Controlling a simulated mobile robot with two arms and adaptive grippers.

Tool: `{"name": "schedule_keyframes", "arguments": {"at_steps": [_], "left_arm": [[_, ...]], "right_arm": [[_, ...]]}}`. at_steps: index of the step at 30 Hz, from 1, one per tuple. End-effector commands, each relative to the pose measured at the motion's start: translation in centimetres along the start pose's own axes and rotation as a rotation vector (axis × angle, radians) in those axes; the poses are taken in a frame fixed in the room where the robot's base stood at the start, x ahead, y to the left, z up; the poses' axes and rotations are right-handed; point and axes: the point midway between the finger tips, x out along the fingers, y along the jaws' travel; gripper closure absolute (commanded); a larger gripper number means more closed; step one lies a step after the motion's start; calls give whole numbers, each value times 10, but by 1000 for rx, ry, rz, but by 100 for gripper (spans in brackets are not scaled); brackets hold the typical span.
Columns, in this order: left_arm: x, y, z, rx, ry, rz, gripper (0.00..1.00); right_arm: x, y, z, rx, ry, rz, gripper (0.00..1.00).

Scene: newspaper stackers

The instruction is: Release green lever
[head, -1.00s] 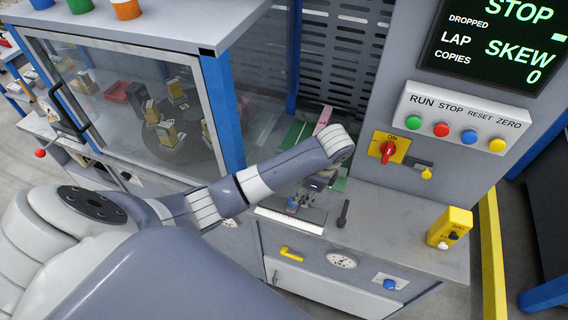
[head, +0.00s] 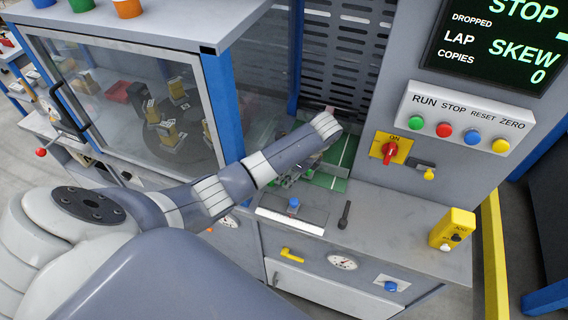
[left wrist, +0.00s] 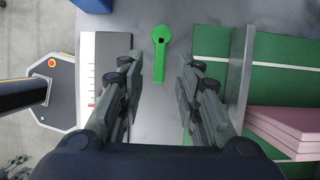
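A green lever (left wrist: 159,58), with a round head and a straight handle, lies on the grey counter in the left wrist view. My left gripper (left wrist: 157,70) is open and empty, with one finger on each side of the lever's handle and a gap on both sides. I cannot tell how high the fingers are above it.
Green lined boards and a pink stack (left wrist: 285,128) lie beside an upright grey divider (left wrist: 239,75). A button panel (head: 465,117) is at right.

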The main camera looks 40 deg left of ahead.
Motion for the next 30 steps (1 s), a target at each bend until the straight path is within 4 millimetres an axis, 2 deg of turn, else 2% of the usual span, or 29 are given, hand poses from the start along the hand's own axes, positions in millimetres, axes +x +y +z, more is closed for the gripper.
{"name": "schedule_keyframes", "arguments": {"at_steps": [6, 17, 21, 30], "left_arm": [[24, 0, 0, 0, 0, 1, 68], [30, 0, 0, 0, 0, -1, 68], [30, 0, 0, 0, 0, -1, 98], [30, 0, 0, -4, 1, 2, 100]], "right_arm": [[-7, 0, -1, 0, 0, 0, 55], [-7, 0, -1, 0, 0, 0, 55], [-7, -1, -1, 1, 1, -1, 55], [-7, -5, -2, 3, 2, -6, 55]]}}
